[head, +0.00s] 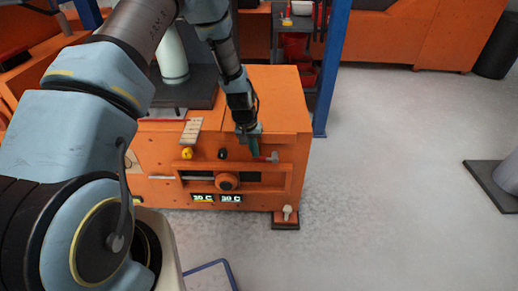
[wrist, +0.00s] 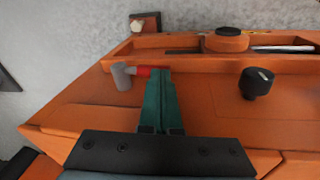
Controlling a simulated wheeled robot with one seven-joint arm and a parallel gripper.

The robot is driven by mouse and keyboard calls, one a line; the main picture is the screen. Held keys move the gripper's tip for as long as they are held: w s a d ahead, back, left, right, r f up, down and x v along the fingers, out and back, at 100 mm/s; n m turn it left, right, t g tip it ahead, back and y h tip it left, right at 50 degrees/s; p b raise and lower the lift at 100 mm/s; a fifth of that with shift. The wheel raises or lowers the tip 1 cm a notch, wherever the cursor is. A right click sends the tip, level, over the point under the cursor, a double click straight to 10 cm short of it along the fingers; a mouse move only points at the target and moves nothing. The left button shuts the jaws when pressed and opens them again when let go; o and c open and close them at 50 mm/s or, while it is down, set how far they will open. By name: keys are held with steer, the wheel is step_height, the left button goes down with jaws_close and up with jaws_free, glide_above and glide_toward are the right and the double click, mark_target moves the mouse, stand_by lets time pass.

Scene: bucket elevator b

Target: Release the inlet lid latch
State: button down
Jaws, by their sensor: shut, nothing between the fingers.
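A small handle with a red sleeve and a grey end (head: 273,157) is on the orange machine's front, at the right. It also shows in the wrist view (wrist: 121,76), left of the fingers. No label shows, so I cannot tell whether it is the inlet lid latch. My gripper (head: 255,153) points down at the handle's left end in the head view. In the wrist view its green fingers (wrist: 157,74) are together and empty. Their tips overlap the red sleeve's end, and I cannot tell whether they touch it. No lid can be clearly made out.
The orange machine (head: 285,95) carries a black knob (head: 222,153), a yellow knob (head: 187,153), an orange round knob (head: 227,182) and lit displays (head: 203,198). A blue post (head: 331,70) stands behind its right side.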

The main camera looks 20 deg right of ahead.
steer(key=shift+w+a+f+b, duration=0.1)
steer(key=shift+a+f+b, duration=0.1)
steer(key=shift+a+f, duration=0.3)
steer(key=shift+w+a+f+b, duration=0.1)
steer(key=shift+a+f+b, duration=0.05)
steer(key=shift+f, duration=0.55)
steer(key=shift+a+f, duration=0.1)
steer(key=w+a+r+p, duration=0.2)
steer(key=a+r, duration=0.6)
steer(key=shift+w+a+p, duration=0.3)
steer(key=shift+w+p, duration=0.05)
